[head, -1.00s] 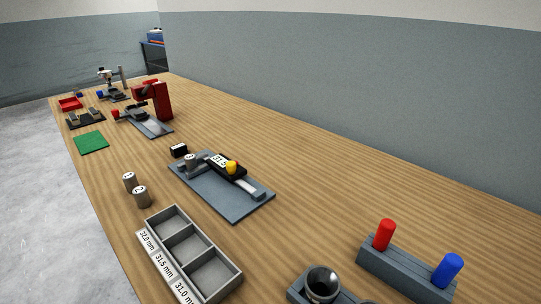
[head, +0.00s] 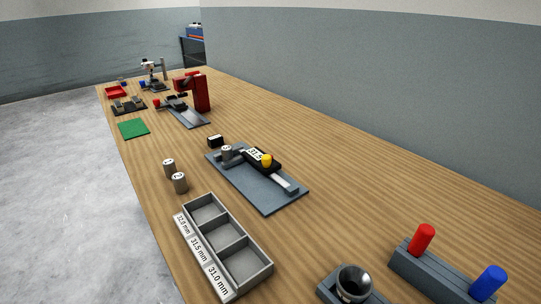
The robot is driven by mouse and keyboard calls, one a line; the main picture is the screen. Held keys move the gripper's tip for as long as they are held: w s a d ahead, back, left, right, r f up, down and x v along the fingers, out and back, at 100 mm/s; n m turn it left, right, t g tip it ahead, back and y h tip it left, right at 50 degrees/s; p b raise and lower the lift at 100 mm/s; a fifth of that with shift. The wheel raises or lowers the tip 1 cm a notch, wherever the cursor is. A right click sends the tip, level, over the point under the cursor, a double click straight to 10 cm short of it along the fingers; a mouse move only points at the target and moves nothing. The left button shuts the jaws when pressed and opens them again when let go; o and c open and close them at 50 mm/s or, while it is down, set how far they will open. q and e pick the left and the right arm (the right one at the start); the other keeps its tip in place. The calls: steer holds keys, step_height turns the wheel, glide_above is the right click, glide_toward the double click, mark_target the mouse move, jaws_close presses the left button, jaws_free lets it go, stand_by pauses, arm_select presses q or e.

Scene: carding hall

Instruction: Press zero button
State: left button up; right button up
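A measuring device lies on a blue-grey plate (head: 268,200) near the middle of the bench. Its black display block (head: 262,159) shows a reading that looks like 31.5. A yellow button (head: 267,160) stands on the block. A grey cylinder (head: 227,153) with a marked top sits at the device's left end, by the jaws. I cannot read any label on the button. Neither of my grippers shows in the head view.
Two grey cylinders (head: 179,183) stand left of the plate. A three-compartment tray (head: 268,265) labelled 32.0, 31.5 and 31.0 mm is in front. A rack with red (head: 422,240) and blue (head: 489,281) cylinders stands front right. A red press (head: 200,92) stands farther back.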

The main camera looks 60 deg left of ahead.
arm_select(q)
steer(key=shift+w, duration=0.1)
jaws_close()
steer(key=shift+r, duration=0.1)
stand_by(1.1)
